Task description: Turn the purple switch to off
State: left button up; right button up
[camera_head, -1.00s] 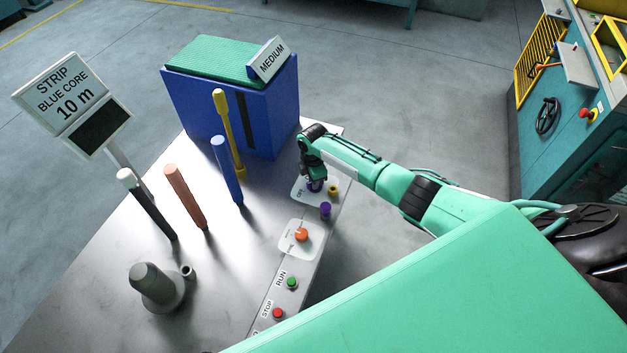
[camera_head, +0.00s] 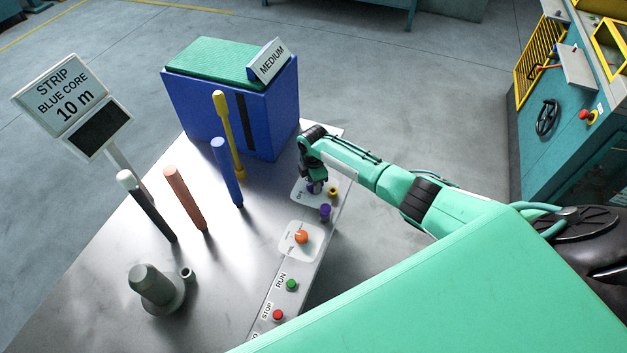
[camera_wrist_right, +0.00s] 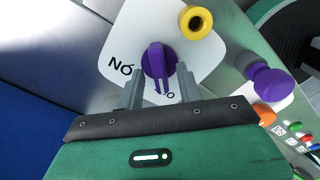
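The purple switch (camera_wrist_right: 158,62) is a round knob with a raised bar, on a white label plate (camera_wrist_right: 205,60) in the right wrist view. Its bar points toward my gripper. The plate carries an "ON" marking, seen upside down, at the knob's left; another marking below is partly hidden. My right gripper (camera_wrist_right: 160,72) is open, with one finger on each side of the knob and gaps to the bar. In the head view my right gripper (camera_head: 317,185) is down at the switch and mostly hides it. My left gripper is not in view.
A yellow knob (camera_wrist_right: 196,22) and a purple mushroom-shaped knob (camera_wrist_right: 270,80) stand close to the switch. An orange dial (camera_head: 301,237), green RUN button (camera_head: 292,284) and red STOP button (camera_head: 278,314) line the panel. A blue box (camera_head: 205,110) stands behind, left of my arm.

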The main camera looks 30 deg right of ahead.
jog(key=shift+r, duration=0.1)
notch_tip(320, 180, up, 14)
jog(key=b, duration=0.2)
jog(key=shift+f, duration=0.2)
dwell(0.4)
